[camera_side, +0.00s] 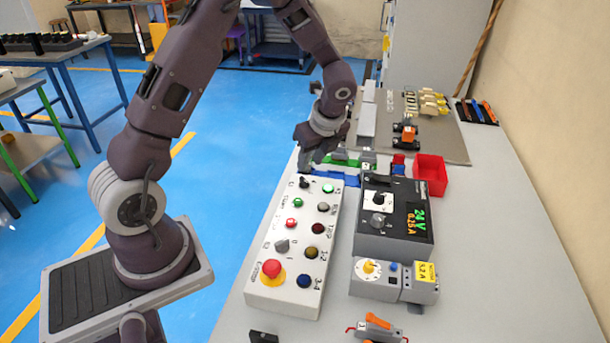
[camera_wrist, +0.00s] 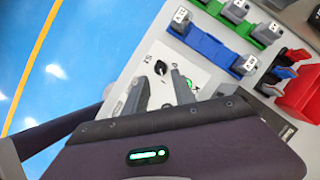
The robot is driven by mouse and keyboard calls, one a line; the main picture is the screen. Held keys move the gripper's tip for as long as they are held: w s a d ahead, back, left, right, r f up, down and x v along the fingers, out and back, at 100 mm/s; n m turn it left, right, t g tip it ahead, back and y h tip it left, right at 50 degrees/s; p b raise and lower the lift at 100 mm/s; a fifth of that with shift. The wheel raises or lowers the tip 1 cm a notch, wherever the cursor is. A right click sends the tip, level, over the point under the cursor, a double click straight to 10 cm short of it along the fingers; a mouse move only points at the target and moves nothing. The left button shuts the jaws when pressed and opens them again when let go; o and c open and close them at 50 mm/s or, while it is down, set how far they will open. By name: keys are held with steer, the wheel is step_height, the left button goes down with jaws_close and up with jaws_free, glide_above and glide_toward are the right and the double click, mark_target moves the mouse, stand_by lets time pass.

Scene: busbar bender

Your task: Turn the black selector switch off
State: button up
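The black selector switch (camera_side: 305,182) is a small knob at the far left corner of the white control box (camera_side: 262,290). In the wrist view the black switch (camera_wrist: 161,67) sits on the white panel, just beyond the gap between my fingertips. My gripper (camera_side: 312,158) is over the far end of the box, close to the switch. In the wrist view my gripper (camera_wrist: 158,88) shows two grey fingers apart with nothing between them. The exact height of the fingertips over the panel cannot be told.
The box also bears a grey selector (camera_side: 282,246), a red mushroom button (camera_side: 271,269) and several lamps. A power supply (camera_side: 395,240) stands to its right. Blue terminal blocks (camera_wrist: 205,42) and a red bin (camera_side: 431,174) lie beyond.

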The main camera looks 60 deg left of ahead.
mark_target(304, 179)
steer(key=x, duration=0.7)
steer(key=shift+a+f, duration=0.1)
steer(key=shift+f, duration=0.1)
jaws_close()
